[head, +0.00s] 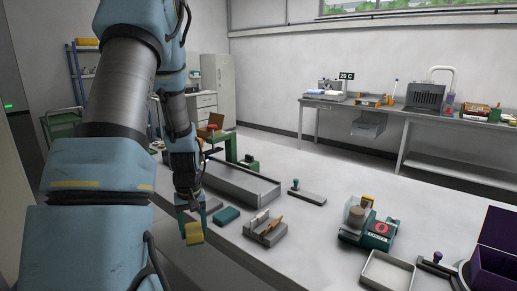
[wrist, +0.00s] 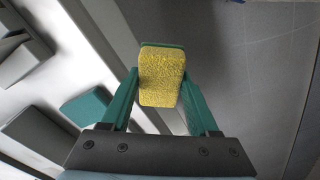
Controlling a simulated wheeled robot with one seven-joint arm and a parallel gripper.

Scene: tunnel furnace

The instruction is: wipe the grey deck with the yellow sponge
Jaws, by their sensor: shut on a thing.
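The yellow sponge (head: 194,236) is held between the green fingers of my gripper (head: 190,208), at the near left edge of the white table. In the wrist view the sponge (wrist: 161,76) sits between both fingertips, with grey floor behind it to the right and the table to the left. The gripper is shut on it. A long grey, low-walled bed (head: 262,190), which looks like the grey deck, lies on the table beyond and right of the gripper. The sponge is apart from it. My arm hides part of the bed's far left end.
A grey plate with a dark knob (head: 308,196), a green device (head: 372,232) and an open tray (head: 388,272) stand farther right.

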